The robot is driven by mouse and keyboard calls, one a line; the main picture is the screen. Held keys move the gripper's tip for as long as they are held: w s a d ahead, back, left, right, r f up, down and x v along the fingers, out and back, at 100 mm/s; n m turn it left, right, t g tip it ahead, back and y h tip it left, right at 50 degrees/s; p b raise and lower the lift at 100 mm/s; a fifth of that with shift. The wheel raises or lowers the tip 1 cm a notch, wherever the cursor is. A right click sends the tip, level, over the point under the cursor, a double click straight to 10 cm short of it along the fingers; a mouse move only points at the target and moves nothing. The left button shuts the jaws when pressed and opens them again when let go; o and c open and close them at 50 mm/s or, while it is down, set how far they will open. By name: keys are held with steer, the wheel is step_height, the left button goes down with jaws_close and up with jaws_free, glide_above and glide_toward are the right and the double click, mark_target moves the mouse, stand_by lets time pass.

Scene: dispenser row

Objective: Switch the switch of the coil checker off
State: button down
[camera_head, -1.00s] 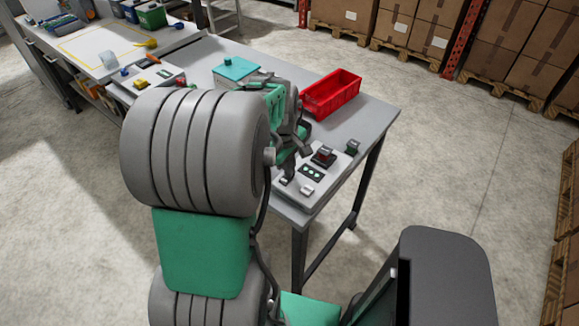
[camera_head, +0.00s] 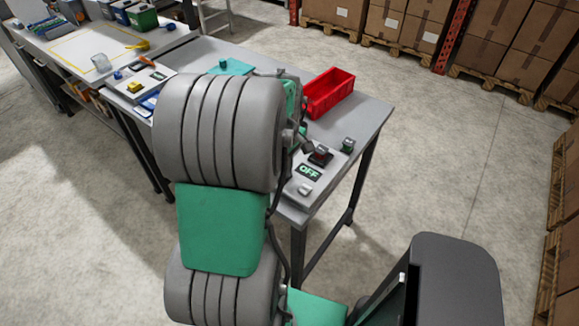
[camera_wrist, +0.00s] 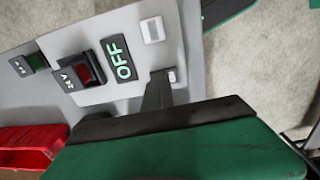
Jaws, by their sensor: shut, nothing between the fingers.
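The coil checker is a light grey panel (camera_head: 322,182) at the front corner of the table; it also fills much of the wrist view (camera_wrist: 200,50). Its display (camera_wrist: 121,58) reads OFF, also in the head view (camera_head: 309,172). A small pale switch part (camera_wrist: 172,76) shows beside my fingertip, partly hidden; I cannot tell its tilt. My gripper (camera_wrist: 158,90) is shut and empty, its dark finger tip over the panel by that part. I cannot tell whether they touch. In the head view my arm hides most of the gripper.
A dark block with a red face (camera_wrist: 84,72) sits on the panel, with a green-faced block (camera_wrist: 36,61) beyond it. A pale square part (camera_wrist: 152,29) is near the panel's edge. A red bin (camera_head: 330,92) stands behind. Floor right of the table is clear.

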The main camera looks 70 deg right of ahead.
mark_target(284, 179)
steer(key=shift+w+a+f+y, duration=0.15)
steer(key=shift+a+f, duration=0.15)
steer(key=shift+a, duration=0.15)
steer(key=shift+s+a+f+y, duration=0.15)
steer(key=shift+a+f, duration=0.1)
steer(key=shift+a, duration=0.15)
steer(key=shift+w, duration=0.1)
steer(key=r+p, duration=0.1)
steer(key=r, duration=0.1)
steer(key=r+p, duration=0.3)
steer(key=r, duration=0.1)
steer(key=shift+w+d, duration=0.1)
steer(key=shift+d, duration=0.2)
step_height(284, 179, up, 9)
steer(key=b, duration=0.2)
steer(key=shift+b, duration=0.3)
